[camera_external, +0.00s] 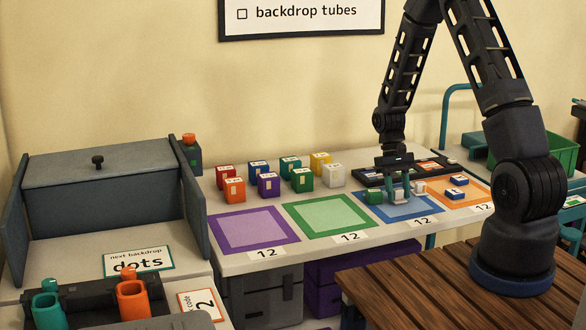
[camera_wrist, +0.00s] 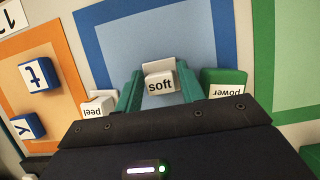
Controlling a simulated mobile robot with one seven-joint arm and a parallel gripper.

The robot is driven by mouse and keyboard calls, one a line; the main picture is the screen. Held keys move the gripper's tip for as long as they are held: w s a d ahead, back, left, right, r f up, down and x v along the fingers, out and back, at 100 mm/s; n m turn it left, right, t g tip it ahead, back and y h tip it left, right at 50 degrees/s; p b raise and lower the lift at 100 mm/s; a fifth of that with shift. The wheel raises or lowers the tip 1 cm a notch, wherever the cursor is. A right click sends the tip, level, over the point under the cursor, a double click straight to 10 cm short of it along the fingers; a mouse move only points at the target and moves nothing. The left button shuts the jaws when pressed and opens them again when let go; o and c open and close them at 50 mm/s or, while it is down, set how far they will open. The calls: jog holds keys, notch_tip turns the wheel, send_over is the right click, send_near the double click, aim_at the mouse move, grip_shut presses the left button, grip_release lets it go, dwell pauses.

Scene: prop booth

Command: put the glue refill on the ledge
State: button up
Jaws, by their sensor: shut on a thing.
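My gripper (camera_external: 397,192) is low over the blue square mat (camera_external: 385,212) on the long table. In the wrist view its two teal fingers (camera_wrist: 158,92) are shut on a white block (camera_wrist: 160,84) that reads "soft". I cannot pick out a glue refill for certain. A dark container with an orange cap (camera_external: 190,156) stands beside the grey cabinet, far from my gripper. Which surface is the ledge is also unclear; the cabinet has a flat front surface (camera_external: 70,248).
A green block (camera_external: 374,197) and a white block (camera_external: 420,187) stand close on either side of my gripper. Blue blocks (camera_external: 454,193) lie on the orange mat. Several coloured blocks (camera_external: 268,185) stand further left. The purple (camera_external: 250,230) and green (camera_external: 325,216) mats are clear.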

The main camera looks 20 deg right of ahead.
jog(key=o, duration=0.8)
jog(key=shift+f, duration=0.1)
jog(key=v, duration=1.2)
notch_tip(320, 180, up, 12)
jog(key=t, duration=0.2)
send_over(399, 189)
jog(key=s+r+t, duration=0.2)
jog(key=s+r, duration=0.3)
jog(key=s, duration=0.3)
jog(key=s+r+t, duration=0.2)
jog(key=s+r, duration=0.3)
jog(key=s, duration=0.3)
jog(key=s+r+t, duration=0.2)
jog(key=s+r, duration=0.3)
jog(key=s, duration=0.3)
jog(key=shift+s+d+r+t, duration=0.2)
jog(key=shift+s+r+t, duration=0.1)
jog(key=shift+r+t, duration=0.1)
jog(key=shift+s, duration=0.4)
jog(key=shift+c, duration=0.4)
